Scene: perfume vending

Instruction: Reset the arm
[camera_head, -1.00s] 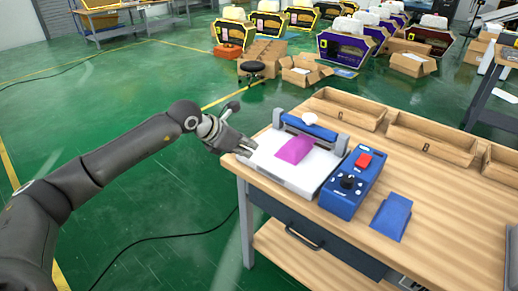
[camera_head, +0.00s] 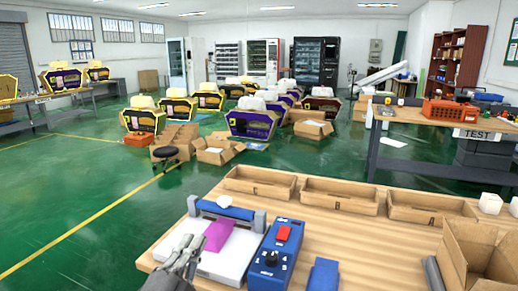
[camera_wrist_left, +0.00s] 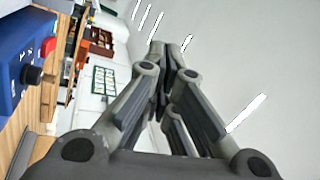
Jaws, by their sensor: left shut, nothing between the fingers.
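My left gripper (camera_head: 184,256) shows at the bottom of the head view, in front of the left edge of the white press plate. Its fingers are together and hold nothing. In the left wrist view the closed fingers (camera_wrist_left: 166,62) point toward the pale ceiling, with nothing between them. Most of the left arm is out of the head view. The right gripper is not in view.
The wooden table (camera_head: 345,252) bears a sealing device with a blue bar (camera_head: 222,211), a magenta sheet (camera_head: 218,235), a blue control box (camera_head: 277,255) and several trays (camera_head: 340,196). An open cardboard box (camera_head: 480,255) stands at right. Green floor lies left.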

